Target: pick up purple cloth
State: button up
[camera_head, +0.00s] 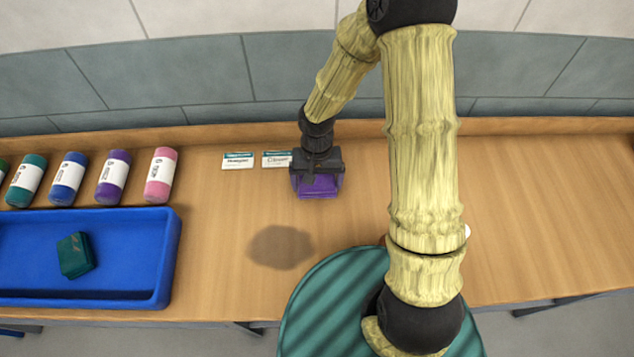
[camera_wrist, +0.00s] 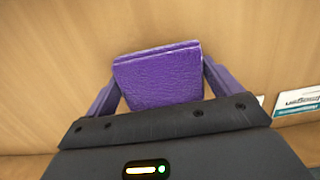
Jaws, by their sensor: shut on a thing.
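The purple cloth (camera_head: 318,186) is a small folded square, held at the front of my gripper (camera_head: 317,190). In the wrist view the purple cloth (camera_wrist: 158,76) lies between the two fingers of my gripper (camera_wrist: 160,80), one finger at each side. The gripper is shut on it, over the back part of the wooden counter. My arm hides part of the counter to the right.
A blue tray (camera_head: 165,250) at the left holds a green folded cloth (camera_head: 75,255). The counter (camera_head: 540,210) is clear at right.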

aim_at(317, 181)
jog(key=shift+r, duration=0.1)
notch_tip(317, 181, up, 10)
jog(key=shift+f, duration=0.1)
dwell(0.4)
jog(key=o, duration=0.4)
jog(key=c, duration=0.3)
